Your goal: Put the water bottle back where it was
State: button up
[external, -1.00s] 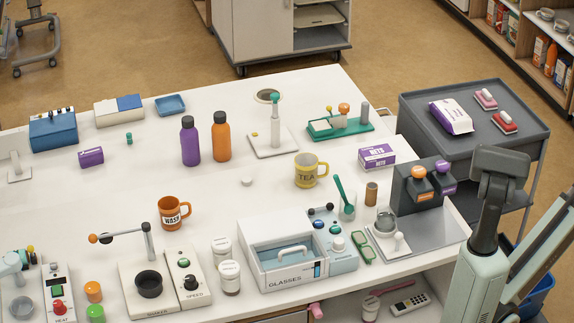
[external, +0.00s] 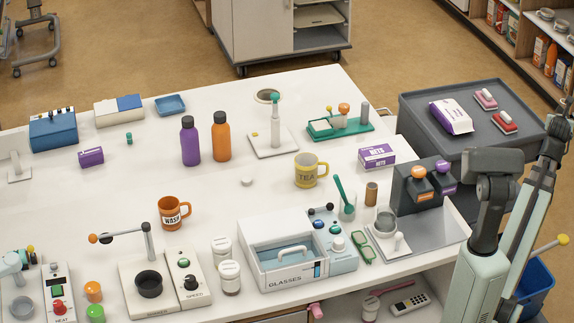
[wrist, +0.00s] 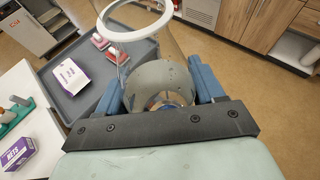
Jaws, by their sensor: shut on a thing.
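Two bottles stand upright on the white table in the external view: a purple bottle (external: 190,143) and an orange bottle (external: 221,140), both with dark caps. Which one is the task's water bottle, if either, I cannot tell. In the wrist view, my gripper (wrist: 157,88) has its blue fingers on both sides of a clear see-through vessel with a white rim (wrist: 112,33). It is shut on this vessel, whose far end runs out of the picture. My gripper is outside the external view; only my arm shows at the right edge.
The grey cart (external: 420,112) at the right carries a purple-white pack (external: 451,116) and red-pink items. A NETS box (external: 377,156), yellow TEA mug (external: 307,172) and orange WASH mug (external: 172,213) stand on the table. The table is clear around the small white knob (external: 247,182).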

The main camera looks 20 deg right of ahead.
jog(key=w+a+f+n+t+y, duration=0.1)
jog(key=w+a+f+n+y, duration=0.15)
jog(key=w+a, duration=0.8)
jog(key=w+a+f+n+t+y, duration=0.25)
jog(key=w+a, duration=0.55)
jog(key=a, duration=0.6)
jog(key=w+a+f+n+t+y, duration=0.1)
jog(key=w+a+f+n+y, duration=0.15)
jog(key=w+a, duration=0.8)
jog(key=w+a+f+n+g+y, duration=0.1)
jog(key=a+f+n+y, duration=0.15)
jog(key=a, duration=1.15)
jog(key=w+a+f+n+y, duration=0.1)
jog(key=a+n+y, duration=0.15)
jog(key=a, duration=1.25)
jog(key=s+a+f+n+g+y, duration=0.1)
jog(key=s+a+f+n+y, duration=0.15)
jog(key=a, duration=1.25)
jog(key=s+a+f+n+g+y, duration=0.1)
jog(key=a+f+n+g+y, duration=0.15)
jog(key=a, duration=1.25)
jog(key=w+a+r+y, duration=0.2)
jog(key=w+a+r, duration=0.1)
jog(key=w+a, duration=0.2)
notch_tip(320, 180, down, 10)
jog(key=shift+d, duration=0.15)
jog(key=shift+s+f+n, duration=0.1)
jog(key=shift+f+n, duration=0.1)
jog(key=shift+n, duration=0.05)
